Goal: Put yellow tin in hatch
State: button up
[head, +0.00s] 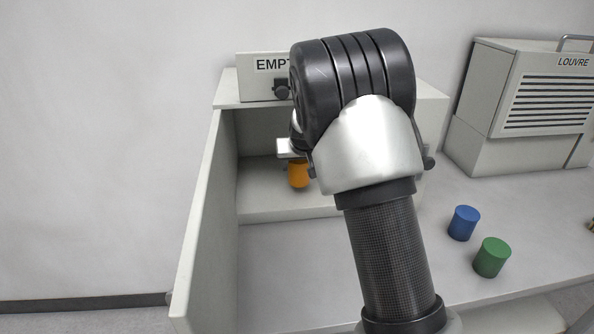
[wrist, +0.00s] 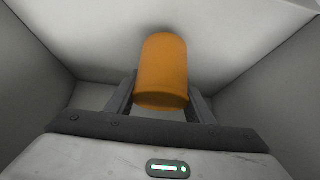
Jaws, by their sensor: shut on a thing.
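An orange-yellow tin (head: 299,174) is inside the open hatch (head: 262,205) in the head view, below my gripper (head: 292,150). In the wrist view the tin (wrist: 163,65) sits between the two fingers of my gripper (wrist: 161,98), which is shut on it. The hatch walls (wrist: 262,85) rise on both sides of it there. I cannot tell whether the tin touches the hatch floor. My arm hides the right part of the hatch in the head view.
The hatch door (head: 200,225) stands open at the left. A blue tin (head: 464,223) and a green tin (head: 492,258) stand on the bench at right. A louvred box (head: 530,105) is behind them.

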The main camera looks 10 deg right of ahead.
jog(key=shift+w, duration=0.9)
jog(key=shift+f, duration=1.7)
jog(key=shift+b, duration=0.3)
jog(key=shift+f, duration=0.2)
jog(key=o, duration=1.4)
jog(key=shift+r, duration=0.1)
